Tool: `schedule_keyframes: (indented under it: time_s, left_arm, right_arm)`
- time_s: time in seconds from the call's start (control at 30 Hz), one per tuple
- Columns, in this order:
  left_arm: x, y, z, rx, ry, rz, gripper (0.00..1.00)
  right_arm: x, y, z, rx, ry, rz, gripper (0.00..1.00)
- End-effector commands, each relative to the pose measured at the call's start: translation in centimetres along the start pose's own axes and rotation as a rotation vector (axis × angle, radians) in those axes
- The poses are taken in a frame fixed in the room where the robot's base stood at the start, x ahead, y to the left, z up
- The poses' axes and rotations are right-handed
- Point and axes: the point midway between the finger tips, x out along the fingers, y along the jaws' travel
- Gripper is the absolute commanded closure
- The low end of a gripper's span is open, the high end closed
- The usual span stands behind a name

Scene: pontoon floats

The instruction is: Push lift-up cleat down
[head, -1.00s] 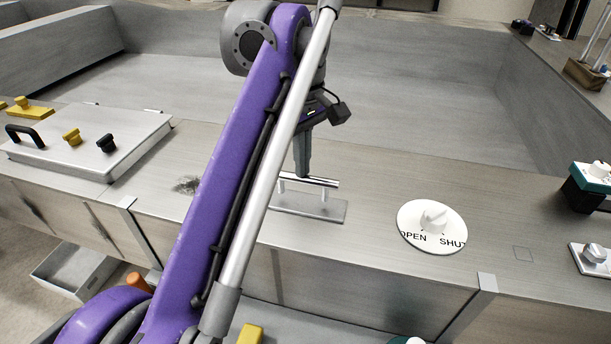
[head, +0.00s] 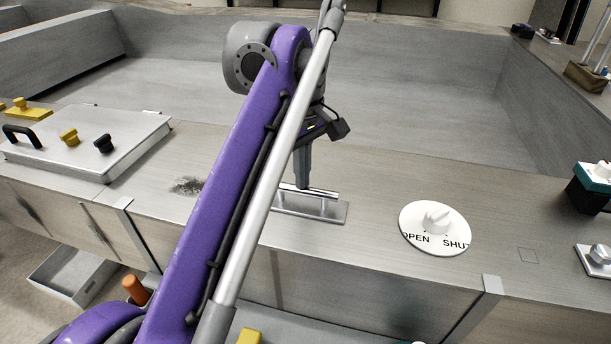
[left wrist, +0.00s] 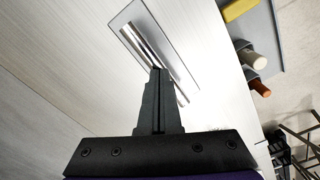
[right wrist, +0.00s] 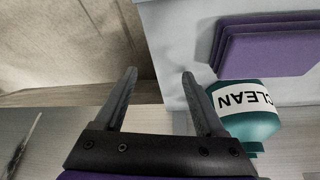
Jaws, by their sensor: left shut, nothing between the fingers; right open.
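In the left wrist view the shut fingertips (left wrist: 159,72) overlap the middle of the bar (left wrist: 143,48). My right gripper (right wrist: 158,75) is open and empty, away from the cleat.
A white OPEN/SHUT dial (head: 435,228) sits right of the cleat. A hatch lid (head: 85,150) with a handle and knobs lies at the left. The right wrist view shows a teal CLEAN bottle (right wrist: 250,120) and a purple stack (right wrist: 268,45) near my right gripper.

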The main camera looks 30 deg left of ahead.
Motion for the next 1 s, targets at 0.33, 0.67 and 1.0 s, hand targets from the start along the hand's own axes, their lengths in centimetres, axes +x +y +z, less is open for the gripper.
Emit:
schedule_keyframes:
  time_s: [0.33,0.67,1.0]
  left_arm:
    - [-1.0,0.0,0.0,0.0,0.0,0.001,1.0]
    - [-3.6,0.0,0.0,0.0,0.0,0.001,1.0]
    - [-6.2,0.0,0.0,0.0,0.0,0.001,1.0]
  right_arm:
    - [-1.0,0.0,-0.6,0.0,0.004,0.0,0.28]
    - [-3.3,0.0,-2.0,0.0,0.013,0.0,0.28]
    - [-5.5,0.0,-3.7,0.0,0.023,0.0,0.28]
